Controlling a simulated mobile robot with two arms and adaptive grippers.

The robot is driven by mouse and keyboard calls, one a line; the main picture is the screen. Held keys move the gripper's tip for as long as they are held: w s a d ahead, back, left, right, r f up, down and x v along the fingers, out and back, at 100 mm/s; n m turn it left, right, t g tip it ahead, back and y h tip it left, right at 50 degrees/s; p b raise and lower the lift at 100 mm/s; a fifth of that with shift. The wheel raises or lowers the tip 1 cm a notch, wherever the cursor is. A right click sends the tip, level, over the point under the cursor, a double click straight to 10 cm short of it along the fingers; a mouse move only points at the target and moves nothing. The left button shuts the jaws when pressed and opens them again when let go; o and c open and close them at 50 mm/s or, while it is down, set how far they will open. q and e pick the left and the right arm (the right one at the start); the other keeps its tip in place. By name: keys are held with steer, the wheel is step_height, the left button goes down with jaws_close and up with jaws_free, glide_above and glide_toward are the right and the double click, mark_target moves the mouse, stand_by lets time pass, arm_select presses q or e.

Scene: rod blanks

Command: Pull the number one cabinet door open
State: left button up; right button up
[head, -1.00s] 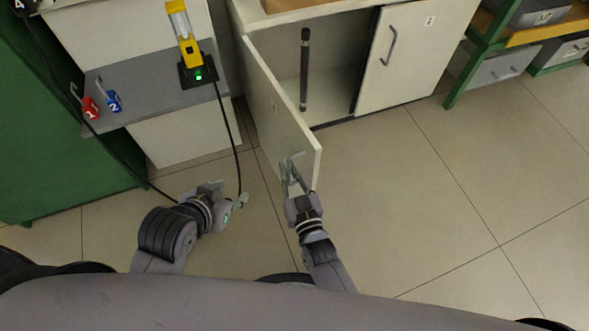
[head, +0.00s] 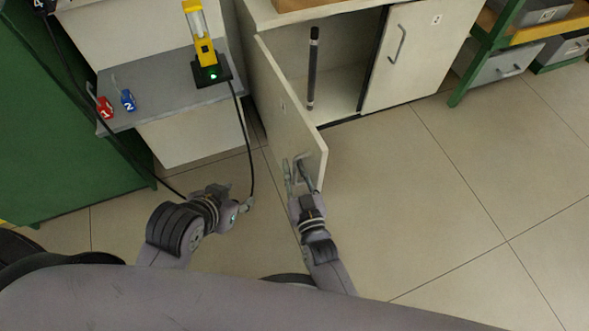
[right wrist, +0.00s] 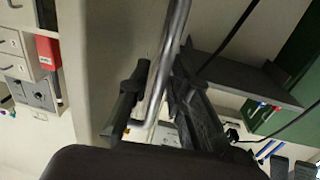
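The left cabinet door (head: 290,112) stands swung out wide from the cabinet, with a small mark on its outer face too faint to read. Its bar handle (head: 299,158) is near the free edge and also shows in the right wrist view (right wrist: 170,55). My right gripper (head: 299,178) is at this handle. In the right wrist view its fingers (right wrist: 155,112) are apart on either side of the bar, with gaps showing. My left gripper (head: 236,196) is low over the floor, left of the door; its fingers are partly hidden and its opening is unclear.
A dark rod (head: 312,75) stands inside the open cabinet. The neighbouring door (head: 420,50), marked 2, is closed. A grey shelf (head: 160,105) holds a yellow device (head: 197,35) and red and blue tags. A black cable (head: 246,135) hangs near my left gripper. Floor at right is clear.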

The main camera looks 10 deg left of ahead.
steer(key=shift+o, duration=0.8)
steer(key=shift+s, duration=0.1)
steer(key=shift+s+d+f, duration=0.1)
steer(key=shift+s+d, duration=0.1)
steer(key=shift+s, duration=0.1)
steer(key=v, duration=1.1)
